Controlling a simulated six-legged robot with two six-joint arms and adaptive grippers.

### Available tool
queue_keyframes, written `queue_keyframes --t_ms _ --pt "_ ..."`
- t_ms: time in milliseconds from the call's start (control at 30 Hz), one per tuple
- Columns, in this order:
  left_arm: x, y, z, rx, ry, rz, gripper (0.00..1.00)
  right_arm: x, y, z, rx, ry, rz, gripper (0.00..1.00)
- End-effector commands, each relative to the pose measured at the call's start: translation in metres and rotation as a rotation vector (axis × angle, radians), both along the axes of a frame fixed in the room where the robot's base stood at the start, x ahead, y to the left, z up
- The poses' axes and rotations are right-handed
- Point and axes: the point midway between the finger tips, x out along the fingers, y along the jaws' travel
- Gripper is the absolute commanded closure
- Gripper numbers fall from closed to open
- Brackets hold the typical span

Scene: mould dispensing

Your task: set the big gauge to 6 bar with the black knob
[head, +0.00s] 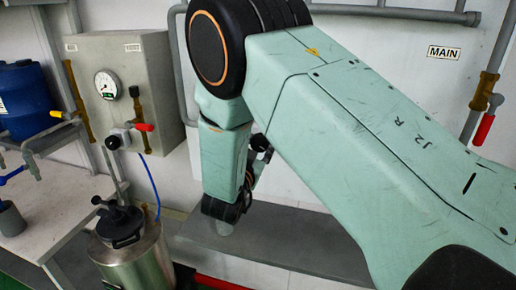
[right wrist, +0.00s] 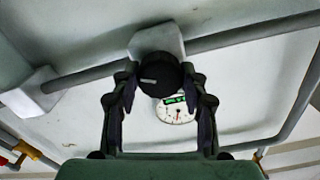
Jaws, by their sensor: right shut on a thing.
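The black knob (right wrist: 158,72) shows in the right wrist view with a white mark on its face. It sits on a pale block on a grey pipe. My right gripper (right wrist: 161,88) has its fingers on both sides of the knob and is shut on it. The big gauge (right wrist: 175,111) is a white dial with a green band, partly covered by the knob; its reading is too small to tell. In the head view the knob (head: 260,142) shows beside my forearm, which hides most of the gripper and the gauge. My left gripper is not in view.
A grey box (head: 150,80) with a smaller gauge (head: 106,85) and a red-handled valve (head: 144,127) is at the left. A steel pot (head: 130,255) stands below it. A blue drum (head: 22,100) is at the far left. A red-handled valve (head: 483,129) is on the right pipe.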

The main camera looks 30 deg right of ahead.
Motion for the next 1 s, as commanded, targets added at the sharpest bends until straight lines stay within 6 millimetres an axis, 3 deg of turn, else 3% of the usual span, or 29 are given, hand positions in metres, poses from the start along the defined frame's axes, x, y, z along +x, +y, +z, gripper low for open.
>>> queue_keyframes --t_ms 500,1000 --pt "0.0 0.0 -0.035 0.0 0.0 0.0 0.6 0.0 0.001 -0.004 0.248 -0.287 0.001 0.87" --pt "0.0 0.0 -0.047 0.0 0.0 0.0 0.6 0.0 0.001 -0.003 0.357 -0.411 0.001 0.87"
